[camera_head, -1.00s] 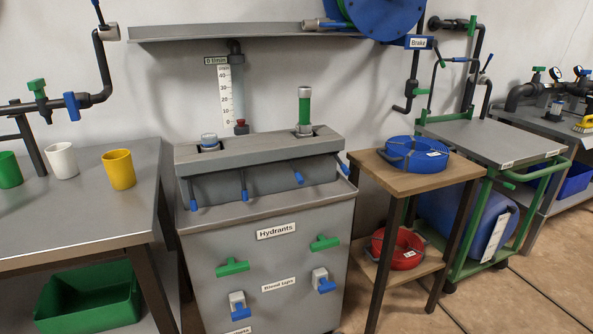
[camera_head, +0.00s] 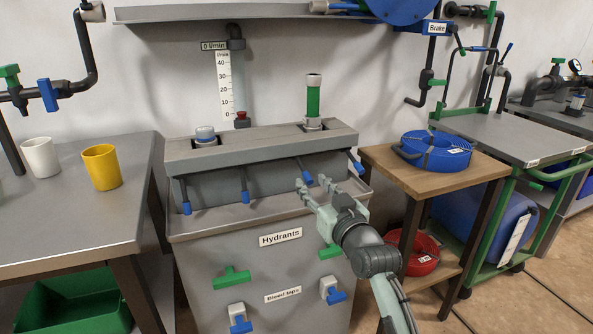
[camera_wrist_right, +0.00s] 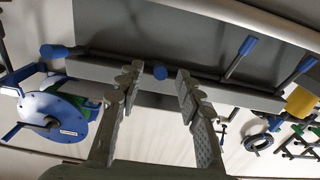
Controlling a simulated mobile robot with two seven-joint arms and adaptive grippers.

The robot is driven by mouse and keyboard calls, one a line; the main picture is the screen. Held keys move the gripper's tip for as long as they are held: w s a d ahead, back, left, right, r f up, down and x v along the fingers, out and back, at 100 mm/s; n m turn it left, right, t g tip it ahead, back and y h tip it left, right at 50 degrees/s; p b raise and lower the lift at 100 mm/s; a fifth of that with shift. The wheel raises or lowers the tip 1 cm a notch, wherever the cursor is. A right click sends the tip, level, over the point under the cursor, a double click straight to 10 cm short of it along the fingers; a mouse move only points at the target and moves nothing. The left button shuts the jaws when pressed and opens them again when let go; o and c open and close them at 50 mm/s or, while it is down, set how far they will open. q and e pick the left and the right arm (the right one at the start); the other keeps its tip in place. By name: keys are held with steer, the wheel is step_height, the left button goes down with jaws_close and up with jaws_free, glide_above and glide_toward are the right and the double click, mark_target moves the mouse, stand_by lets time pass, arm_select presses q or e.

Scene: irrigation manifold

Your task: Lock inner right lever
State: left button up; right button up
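The inner right lever (camera_head: 307,176) is the third blue-tipped lever from the left on the grey hydrant cabinet (camera_head: 225,258). It hangs down from the ledge. My right gripper (camera_head: 315,184) is open at this lever, with its fingers pointing at the cabinet front. In the right wrist view the blue lever tip (camera_wrist_right: 160,72) shows between the open fingers (camera_wrist_right: 158,78), with a gap on either side; no contact is visible. The outer right lever (camera_head: 357,167) angles out to the right. Two more levers, inner left (camera_head: 245,196) and outer left (camera_head: 186,207), hang to the left. My left gripper is not in view.
A wooden stand (camera_head: 482,166) with a blue coiled hose (camera_head: 436,151) is close on the right. A metal table (camera_head: 70,215) with cups is on the left. Green and blue taps (camera_head: 231,278) stick out from the cabinet front below.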

mark_target(302, 168)
steer(key=shift+w+a+r, duration=0.15)
steer(key=shift+w, duration=0.3)
steer(key=x, duration=0.6)
steer(key=shift+w, duration=0.3)
steer(key=shift+c, duration=0.5)
jaws_close()
steer(key=shift+f, duration=0.2)
